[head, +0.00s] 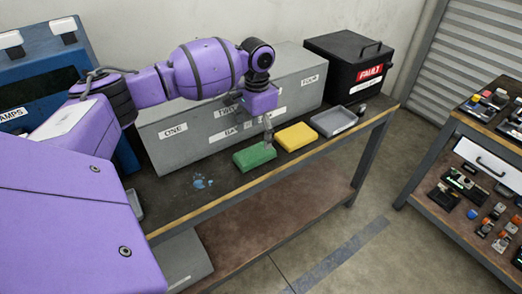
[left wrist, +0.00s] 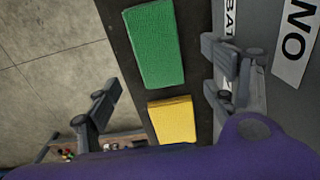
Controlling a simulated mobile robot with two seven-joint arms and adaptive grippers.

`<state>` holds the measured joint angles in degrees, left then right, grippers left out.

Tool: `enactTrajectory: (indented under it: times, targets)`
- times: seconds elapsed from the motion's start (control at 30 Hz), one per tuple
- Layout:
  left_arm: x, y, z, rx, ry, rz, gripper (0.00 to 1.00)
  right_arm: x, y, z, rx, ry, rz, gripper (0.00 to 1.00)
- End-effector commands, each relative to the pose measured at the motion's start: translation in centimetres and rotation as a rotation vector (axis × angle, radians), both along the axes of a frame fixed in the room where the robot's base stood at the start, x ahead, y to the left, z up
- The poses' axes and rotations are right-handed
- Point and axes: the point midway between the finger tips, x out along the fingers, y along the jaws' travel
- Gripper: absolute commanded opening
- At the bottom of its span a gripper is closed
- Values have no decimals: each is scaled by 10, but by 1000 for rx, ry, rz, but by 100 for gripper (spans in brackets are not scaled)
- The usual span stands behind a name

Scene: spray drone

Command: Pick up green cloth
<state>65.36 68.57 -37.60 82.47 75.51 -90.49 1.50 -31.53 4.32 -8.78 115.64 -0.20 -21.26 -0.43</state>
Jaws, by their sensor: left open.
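The green cloth (head: 254,156), a folded rectangular pad, lies flat on the dark bench top in front of the grey box. It also shows in the left wrist view (left wrist: 155,44) at the top middle. My left gripper (head: 267,128) is above the bench, close to the green cloth's right end and the yellow cloth. In the left wrist view its fingers (left wrist: 163,88) are spread wide and nothing is between them in grip. The green cloth lies beyond the fingers, and the yellow cloth (left wrist: 172,120) is nearer the palm side. My right gripper is not in view.
The yellow cloth (head: 296,136) lies right of the green one, then a grey tray (head: 334,122). A long grey box (head: 215,133) stands close behind them, with a black FAULT box (head: 345,72) to its right. A blue smear (head: 202,182) marks the bench at left.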

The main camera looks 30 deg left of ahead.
Motion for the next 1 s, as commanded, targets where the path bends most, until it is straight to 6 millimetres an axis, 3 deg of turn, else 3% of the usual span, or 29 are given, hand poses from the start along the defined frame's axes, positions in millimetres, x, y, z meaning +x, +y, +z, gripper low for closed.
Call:
enactTrajectory:
  times: [0.2, 0.43, 0.77, 1.0]
  targets:
    - [-4, 1, -28, 0, 2, 0, 77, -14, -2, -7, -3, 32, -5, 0]
    - [-7, 2, -60, 1, -1, 0, 77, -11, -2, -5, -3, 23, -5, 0]
    - [-6, 2, -67, 1, -4, -1, 77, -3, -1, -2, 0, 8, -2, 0]
    - [-6, 2, -67, 1, -4, -1, 45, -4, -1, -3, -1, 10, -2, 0]
